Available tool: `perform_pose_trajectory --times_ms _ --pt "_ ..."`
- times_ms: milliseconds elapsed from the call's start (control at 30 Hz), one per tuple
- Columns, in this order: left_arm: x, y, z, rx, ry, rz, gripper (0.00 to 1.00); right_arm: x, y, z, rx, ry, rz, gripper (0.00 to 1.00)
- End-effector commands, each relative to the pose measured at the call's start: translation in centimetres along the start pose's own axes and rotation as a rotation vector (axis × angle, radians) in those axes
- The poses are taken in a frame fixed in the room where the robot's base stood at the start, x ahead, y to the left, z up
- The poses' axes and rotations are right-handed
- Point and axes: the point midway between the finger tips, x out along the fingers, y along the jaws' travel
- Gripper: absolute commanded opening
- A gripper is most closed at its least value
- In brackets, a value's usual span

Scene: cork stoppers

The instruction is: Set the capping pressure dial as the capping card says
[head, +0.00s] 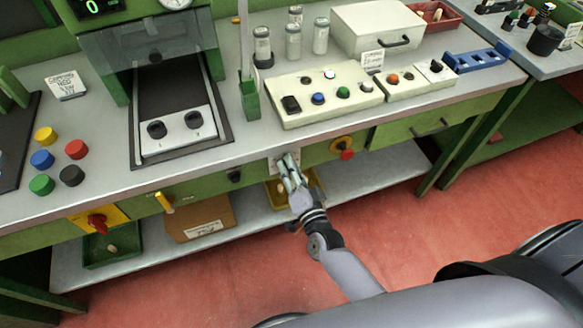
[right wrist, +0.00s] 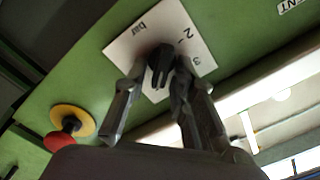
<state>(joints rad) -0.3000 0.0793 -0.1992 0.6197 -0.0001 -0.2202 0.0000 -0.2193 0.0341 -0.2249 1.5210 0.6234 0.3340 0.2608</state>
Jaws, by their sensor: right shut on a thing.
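My right gripper (head: 291,176) reaches the green front panel of the bench. In the right wrist view my right gripper (right wrist: 160,80) is shut on a dark dial knob (right wrist: 160,66) at the middle of a white scale plate (right wrist: 133,46). The plate shows "bar", "2" and "3"; the knob and fingers hide the rest, and I cannot tell where the knob points. A white card (head: 66,86) stands at the left of the bench top and another (head: 373,61) behind the button boxes; their small print is too blurred to read surely. My left gripper is not in view.
A red button on a yellow disc (head: 345,148) sits right of the dial; it also shows in the right wrist view (right wrist: 70,122). A black knob (head: 234,176) and yellow lever (head: 164,202) are to the left. A yellow tray (head: 316,192) lies below. The red floor (head: 400,230) is clear.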

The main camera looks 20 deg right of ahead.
Motion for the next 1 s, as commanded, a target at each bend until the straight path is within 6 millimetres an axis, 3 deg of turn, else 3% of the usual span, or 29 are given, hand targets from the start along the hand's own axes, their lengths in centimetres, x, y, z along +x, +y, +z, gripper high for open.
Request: perform_pose_trajectory --times_ms 233,267,367,733,867,1000 --pt "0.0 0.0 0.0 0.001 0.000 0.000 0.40 0.0 0.1 0.0 -0.001 0.000 0.001 0.00" --pt "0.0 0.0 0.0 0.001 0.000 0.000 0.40 0.0 0.1 0.0 -0.001 0.000 0.001 0.25" --pt "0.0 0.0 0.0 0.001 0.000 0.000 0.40 0.0 0.1 0.0 -0.001 0.000 0.001 0.32" --pt "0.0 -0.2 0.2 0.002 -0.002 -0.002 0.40 -0.6 0.1 0.1 -0.001 -0.001 0.002 0.32" --pt "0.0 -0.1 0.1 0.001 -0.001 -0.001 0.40 -2.4 0.1 0.1 -0.001 -0.002 0.003 0.32" --pt "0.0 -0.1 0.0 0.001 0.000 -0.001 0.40 -5.5 0.1 0.1 -0.002 -0.004 0.003 0.32"
